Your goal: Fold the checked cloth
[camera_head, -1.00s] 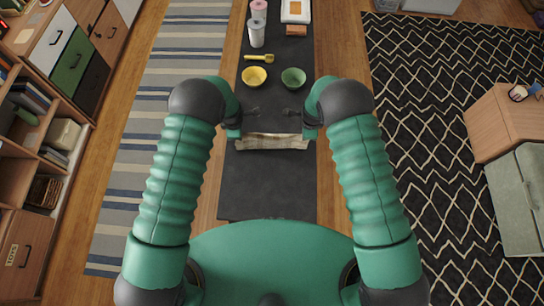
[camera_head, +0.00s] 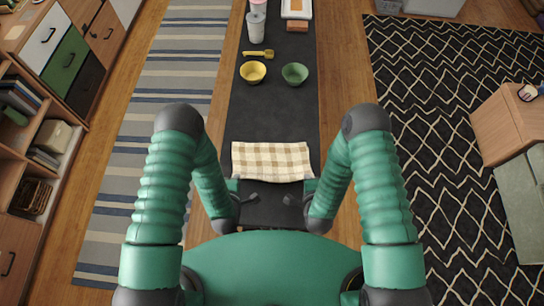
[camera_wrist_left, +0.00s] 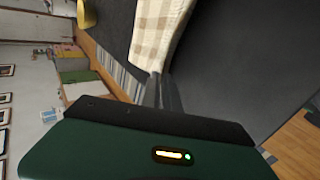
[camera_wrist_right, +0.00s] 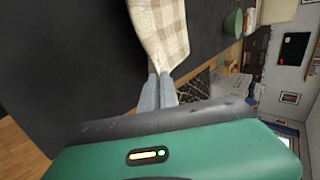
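The beige-and-white checked cloth (camera_head: 271,158) lies spread across the dark table runner in the head view, with its near edge bowed between my grippers. My left gripper (camera_head: 235,184) is at its near left corner, and my right gripper (camera_head: 309,184) is at its near right corner. In the left wrist view, the cloth (camera_wrist_left: 158,32) narrows to the fingertips (camera_wrist_left: 154,82), which are close together on it. In the right wrist view, the cloth (camera_wrist_right: 160,30) likewise tapers into the nearly closed fingertips (camera_wrist_right: 158,80). The cloth's underside is hidden.
A yellow bowl (camera_head: 253,72) and a green bowl (camera_head: 295,73) stand beyond the cloth. Behind them are a yellow utensil (camera_head: 259,54), a pale cup (camera_head: 256,27) and a white tray (camera_head: 296,9). The dark surface (camera_head: 272,120) between bowls and cloth is clear.

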